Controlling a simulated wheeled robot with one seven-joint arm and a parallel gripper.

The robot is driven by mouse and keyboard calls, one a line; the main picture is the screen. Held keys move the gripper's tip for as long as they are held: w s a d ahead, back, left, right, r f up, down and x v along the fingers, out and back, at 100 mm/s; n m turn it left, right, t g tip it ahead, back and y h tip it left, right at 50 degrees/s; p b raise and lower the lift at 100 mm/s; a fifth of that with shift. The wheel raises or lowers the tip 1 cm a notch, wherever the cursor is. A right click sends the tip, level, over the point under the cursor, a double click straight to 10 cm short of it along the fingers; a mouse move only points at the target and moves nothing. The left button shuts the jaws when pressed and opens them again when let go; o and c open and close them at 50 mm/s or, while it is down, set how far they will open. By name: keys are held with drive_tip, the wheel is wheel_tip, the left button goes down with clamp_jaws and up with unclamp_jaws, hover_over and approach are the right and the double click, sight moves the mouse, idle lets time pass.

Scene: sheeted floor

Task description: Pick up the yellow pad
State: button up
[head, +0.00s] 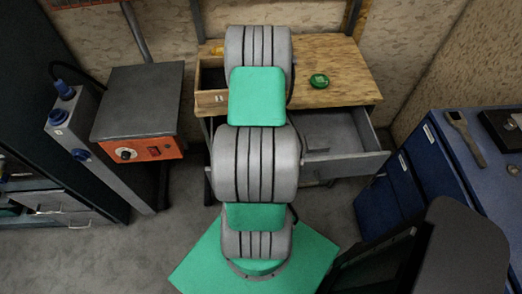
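A small yellow thing (217,50) shows at the back left of the wooden bench, just left of my arm. It may be the yellow pad; it is partly hidden by my arm and too small to make out clearly. My grey and green arm stretches up the middle of the head view and over the bench. My gripper is not visible; the arm's far end hides what lies behind it.
The wooden bench (340,70) carries a green round object (319,81). An open, seemingly empty grey drawer (340,165) juts out below. A grey-topped machine with an orange panel (152,149) stands left. A blue cabinet (425,165) with a wrench-like tool (464,135) stands right.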

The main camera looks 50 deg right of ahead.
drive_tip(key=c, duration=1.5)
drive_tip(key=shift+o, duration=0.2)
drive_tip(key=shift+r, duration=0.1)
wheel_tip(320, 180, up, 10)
drive_tip(key=shift+b, duration=0.4)
